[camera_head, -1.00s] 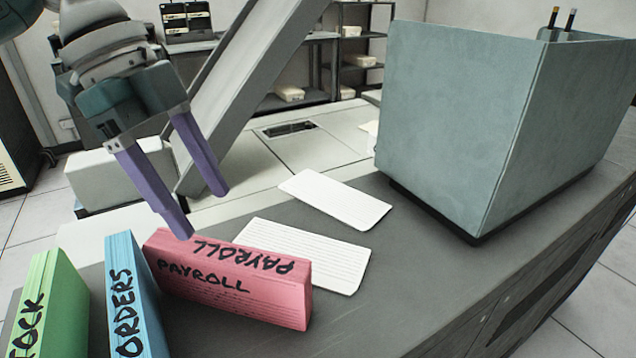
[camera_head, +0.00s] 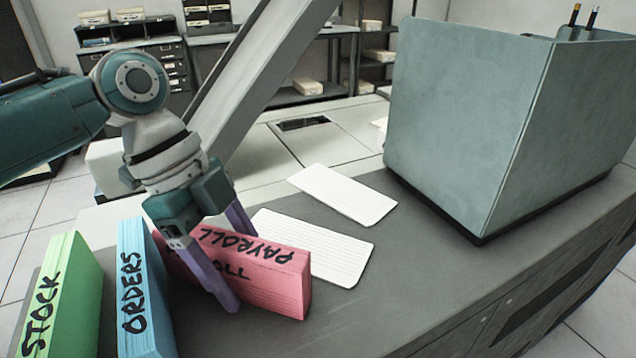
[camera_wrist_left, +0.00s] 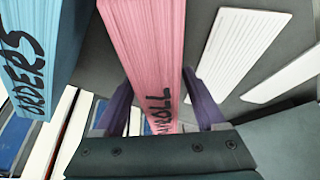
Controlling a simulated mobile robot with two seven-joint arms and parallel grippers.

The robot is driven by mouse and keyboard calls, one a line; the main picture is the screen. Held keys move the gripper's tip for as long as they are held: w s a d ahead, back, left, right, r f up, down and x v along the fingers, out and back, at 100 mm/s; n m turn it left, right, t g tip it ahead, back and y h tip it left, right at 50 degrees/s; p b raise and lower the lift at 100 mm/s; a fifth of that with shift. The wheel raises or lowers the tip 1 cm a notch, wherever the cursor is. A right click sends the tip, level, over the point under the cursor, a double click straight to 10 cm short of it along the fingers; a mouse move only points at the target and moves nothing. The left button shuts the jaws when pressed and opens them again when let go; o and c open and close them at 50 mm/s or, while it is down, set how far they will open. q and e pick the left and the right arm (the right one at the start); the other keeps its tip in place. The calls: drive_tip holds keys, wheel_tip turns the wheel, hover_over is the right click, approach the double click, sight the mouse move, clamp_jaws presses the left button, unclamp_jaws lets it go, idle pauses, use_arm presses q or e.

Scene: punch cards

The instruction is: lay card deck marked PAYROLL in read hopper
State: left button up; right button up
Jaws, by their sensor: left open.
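The pink card deck marked PAYROLL (camera_head: 275,279) stands on edge on the grey desk top. My left gripper (camera_head: 238,262) is open and straddles it, one purple finger in front of its near face and the other behind it. In the left wrist view the pink deck (camera_wrist_left: 148,50) lies between the two fingers (camera_wrist_left: 160,108), with visible gaps beside it. I cannot make out a read hopper for sure. My right gripper is not in view.
A blue ORDERS deck (camera_head: 141,290) and a green STOCK deck (camera_head: 62,300) stand left of the pink one. Loose white cards (camera_head: 343,194) lie behind it. A large grey-green box (camera_head: 470,110) stands at the right. Free desk top lies in front of the box.

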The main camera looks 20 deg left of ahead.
use_arm(q)
clamp_jaws()
idle(0.6)
idle(0.3)
